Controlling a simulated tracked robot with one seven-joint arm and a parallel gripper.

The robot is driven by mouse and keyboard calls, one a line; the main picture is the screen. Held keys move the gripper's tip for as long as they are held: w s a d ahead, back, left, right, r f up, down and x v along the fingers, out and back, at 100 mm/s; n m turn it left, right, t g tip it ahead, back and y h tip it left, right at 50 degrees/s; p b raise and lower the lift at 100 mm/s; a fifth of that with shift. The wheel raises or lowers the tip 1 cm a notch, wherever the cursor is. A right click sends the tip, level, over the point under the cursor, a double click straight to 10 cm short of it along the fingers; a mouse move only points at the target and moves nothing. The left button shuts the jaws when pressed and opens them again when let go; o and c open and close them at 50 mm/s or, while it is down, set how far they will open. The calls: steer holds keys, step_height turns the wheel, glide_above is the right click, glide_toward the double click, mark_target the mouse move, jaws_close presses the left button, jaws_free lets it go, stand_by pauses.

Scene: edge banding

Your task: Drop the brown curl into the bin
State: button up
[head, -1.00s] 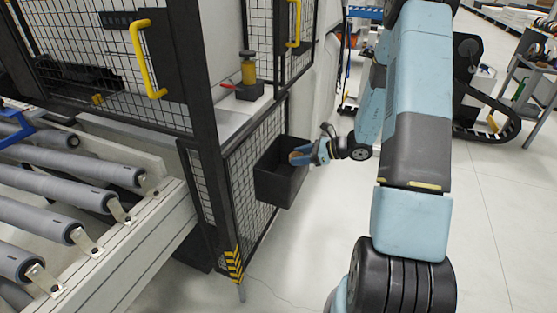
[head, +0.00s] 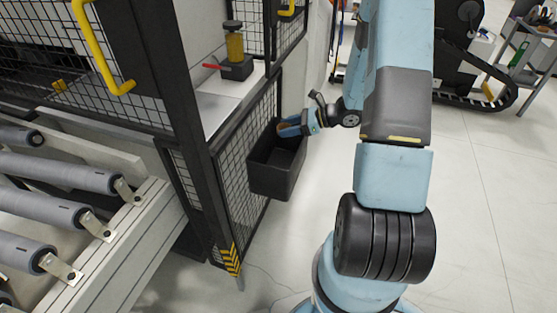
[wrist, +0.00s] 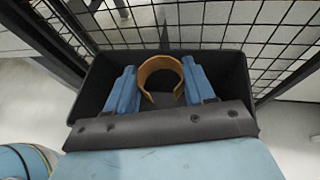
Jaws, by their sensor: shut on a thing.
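The brown curl (wrist: 148,68) is an open ring of thin strip. It sits between the two blue fingers of my gripper (wrist: 160,88) in the wrist view, and the fingers are shut on it. The black bin (head: 272,182) hangs on the mesh fence in the head view. My gripper (head: 285,127) is at the bin's far right upper edge, over its opening. The curl shows there only as a small brown patch. In the wrist view the bin's dark walls (wrist: 232,75) surround the fingers and curl; their exact height over the bin floor cannot be told.
The mesh fence (head: 243,150) with black posts stands directly behind the bin. A roller conveyor (head: 60,205) lies at the left. A yellow and black striped post foot (head: 231,261) stands below. The floor (head: 480,200) at the right is open.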

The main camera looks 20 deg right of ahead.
steer(key=shift+d+f, duration=0.1)
steer(key=shift+f, duration=1.3)
steer(key=o, duration=1.1)
steer(key=v, duration=1.3)
steer(key=shift+s+d+r, duration=0.1)
steer(key=shift+s+d, duration=0.05)
steer(key=shift+d, duration=0.2)
